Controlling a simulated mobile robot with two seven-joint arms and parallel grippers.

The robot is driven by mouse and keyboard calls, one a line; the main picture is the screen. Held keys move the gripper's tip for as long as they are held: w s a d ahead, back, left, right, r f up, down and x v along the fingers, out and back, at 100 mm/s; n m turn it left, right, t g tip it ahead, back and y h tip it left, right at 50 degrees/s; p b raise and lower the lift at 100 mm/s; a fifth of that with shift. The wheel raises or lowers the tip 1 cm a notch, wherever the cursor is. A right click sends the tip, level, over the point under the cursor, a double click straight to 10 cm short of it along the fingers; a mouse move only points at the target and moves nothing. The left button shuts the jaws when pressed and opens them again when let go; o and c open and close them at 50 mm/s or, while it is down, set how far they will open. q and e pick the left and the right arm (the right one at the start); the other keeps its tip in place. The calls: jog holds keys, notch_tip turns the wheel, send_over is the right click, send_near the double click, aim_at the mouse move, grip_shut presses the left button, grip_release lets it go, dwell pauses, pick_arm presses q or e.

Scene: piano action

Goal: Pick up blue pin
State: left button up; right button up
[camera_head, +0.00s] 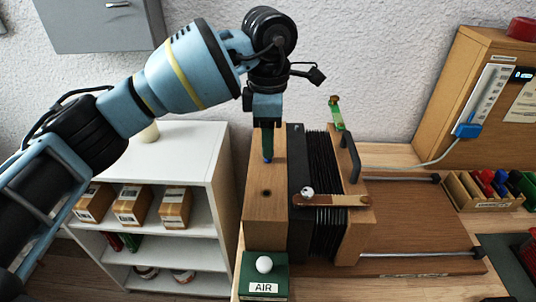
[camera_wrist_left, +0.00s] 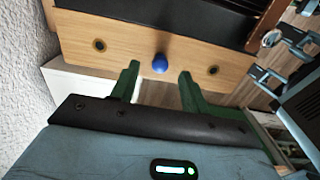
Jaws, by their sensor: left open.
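The blue pin (camera_wrist_left: 160,63) shows as a round blue head on the pale wooden block (camera_wrist_left: 130,40) in the left wrist view, between two dark holes. In the head view a small blue spot of it (camera_head: 268,160) shows at the tip of my left gripper (camera_head: 267,150), over the left wooden block (camera_head: 265,215) of the bellows box. In the left wrist view my left gripper (camera_wrist_left: 158,77) is open, its green fingers on either side of the pin. No contact with the pin is visible.
Black bellows (camera_head: 325,232) and a dark handle (camera_head: 350,157) stand to the right of the block. A green AIR box (camera_head: 264,282) with a white knob sits in front. A white shelf (camera_head: 180,150) stands left. A bin of coloured pieces (camera_head: 490,200) lies right.

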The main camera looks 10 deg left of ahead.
aim_at(268, 160)
pick_arm(q)
jog(key=shift+f, duration=1.25)
jog(key=shift+c, duration=0.5)
jog(key=c, duration=0.5)
grip_shut()
pick_arm(e)
jog(key=shift+s, duration=0.3)
jog(key=shift+w, duration=0.15)
